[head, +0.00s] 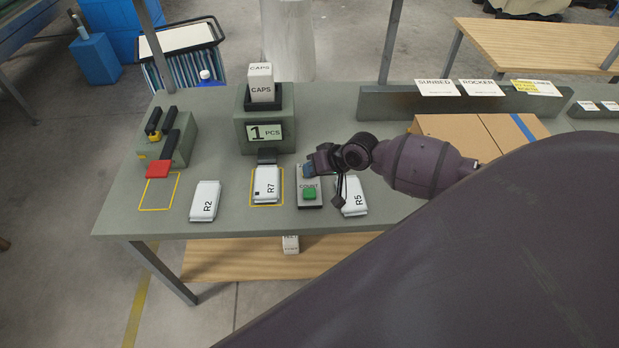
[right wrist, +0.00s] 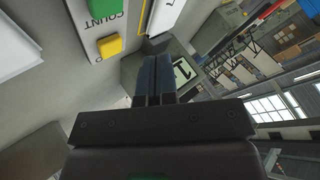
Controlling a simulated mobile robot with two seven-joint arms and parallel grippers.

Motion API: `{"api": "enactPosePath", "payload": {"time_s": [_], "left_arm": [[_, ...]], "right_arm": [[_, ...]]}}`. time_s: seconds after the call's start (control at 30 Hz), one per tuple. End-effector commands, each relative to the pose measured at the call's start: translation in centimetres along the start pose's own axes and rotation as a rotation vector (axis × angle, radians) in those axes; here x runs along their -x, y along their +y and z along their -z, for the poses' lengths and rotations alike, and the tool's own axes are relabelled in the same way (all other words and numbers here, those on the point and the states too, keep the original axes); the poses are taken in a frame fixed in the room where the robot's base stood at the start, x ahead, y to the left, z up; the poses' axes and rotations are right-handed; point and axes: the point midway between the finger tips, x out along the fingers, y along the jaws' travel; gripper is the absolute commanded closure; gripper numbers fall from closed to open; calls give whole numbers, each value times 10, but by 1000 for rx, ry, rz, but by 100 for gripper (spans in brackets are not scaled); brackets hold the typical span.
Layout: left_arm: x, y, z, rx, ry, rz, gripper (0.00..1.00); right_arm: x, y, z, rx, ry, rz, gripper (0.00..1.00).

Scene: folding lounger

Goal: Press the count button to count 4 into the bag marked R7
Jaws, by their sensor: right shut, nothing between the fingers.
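The count panel (head: 299,203) has a green button (head: 309,193) below its COUNT label. My right gripper (head: 309,170) is shut and empty above the panel's far end, apart from the green button in the picture. The bag marked R7 (head: 260,190) lies in a yellow outline below the dispenser's spout. The dispenser (head: 283,132) carries a CAPS box and its display (head: 265,132) reads 1 PCS. In the right wrist view the closed fingers (right wrist: 154,80) are near a yellow button (right wrist: 109,46) beside the COUNT label. My left gripper is out of view.
Bag R2 (head: 205,202) lies left of R7 and bag R5 (head: 354,200) right of the panel, partly behind my gripper. A red-handled device (head: 179,140) stands at the left by an empty yellow outline. A cardboard box (head: 495,130) is at the right.

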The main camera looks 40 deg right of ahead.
Motion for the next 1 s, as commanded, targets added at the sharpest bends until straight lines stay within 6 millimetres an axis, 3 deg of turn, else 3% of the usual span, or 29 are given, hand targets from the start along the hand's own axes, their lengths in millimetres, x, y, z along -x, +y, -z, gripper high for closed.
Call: {"api": "enactPosePath", "payload": {"time_s": [0.37,0.67,1.0], "left_arm": [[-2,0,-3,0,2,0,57],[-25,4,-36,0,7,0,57],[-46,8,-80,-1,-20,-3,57]], "right_arm": [[-2,1,0,3,3,0,100],[-4,20,17,75,42,-13,100],[8,7,24,585,28,7,100]]}}
